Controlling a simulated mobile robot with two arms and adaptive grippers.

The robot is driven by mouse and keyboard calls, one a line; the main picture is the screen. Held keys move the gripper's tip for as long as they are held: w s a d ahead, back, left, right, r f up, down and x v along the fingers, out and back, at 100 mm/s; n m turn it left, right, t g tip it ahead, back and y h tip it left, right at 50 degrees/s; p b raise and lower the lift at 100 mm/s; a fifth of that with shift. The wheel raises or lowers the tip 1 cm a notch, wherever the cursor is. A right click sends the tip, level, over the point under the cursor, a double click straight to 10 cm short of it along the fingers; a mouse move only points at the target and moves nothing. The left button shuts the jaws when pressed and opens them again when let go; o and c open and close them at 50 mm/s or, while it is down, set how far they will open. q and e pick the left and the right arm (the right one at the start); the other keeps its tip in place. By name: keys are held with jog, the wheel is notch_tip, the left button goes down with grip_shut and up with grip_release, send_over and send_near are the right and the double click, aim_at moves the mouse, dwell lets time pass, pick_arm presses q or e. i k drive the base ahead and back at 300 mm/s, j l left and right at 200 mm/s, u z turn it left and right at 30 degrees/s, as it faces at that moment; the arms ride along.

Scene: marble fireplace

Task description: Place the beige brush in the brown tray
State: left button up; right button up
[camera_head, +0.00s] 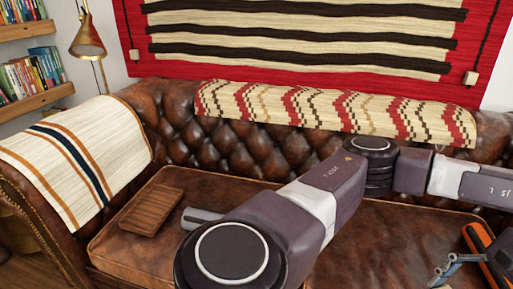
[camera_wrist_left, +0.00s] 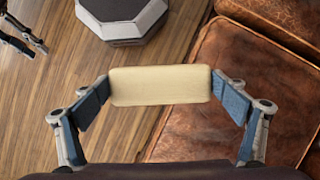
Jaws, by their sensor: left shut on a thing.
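The brown tray (camera_head: 151,211), a ridged, shallow rectangle, lies on the left part of the sofa seat in the head view. The beige brush (camera_wrist_left: 160,86) shows in the left wrist view as a plain pale block. My left gripper (camera_wrist_left: 161,88) is shut on it, with a blue-padded finger at each end. In the head view my left gripper (camera_head: 450,270) is at the lower right, well away from the tray, and the brush is mostly cut off by the frame. My right gripper (camera_wrist_left: 30,45) is partly visible at the upper left of the wrist view.
The brown leather sofa seat (camera_head: 350,235) has free room around the tray. The tufted backrest with a patterned cloth (camera_head: 335,110) rises behind, and the armrest with a striped throw (camera_head: 75,155) stands at left. My left arm crosses over the seat. Wooden floor (camera_wrist_left: 60,80) lies beside the sofa.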

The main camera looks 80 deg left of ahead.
aim_at(149, 215)
jog(key=u, duration=1.6)
jog(key=i+j+u, duration=0.25)
jog(key=j, duration=0.15)
jog(key=j+u, duration=0.25)
jog(key=j, duration=0.15)
jog(key=i+j+u, duration=0.25)
jog(key=j, duration=0.1)
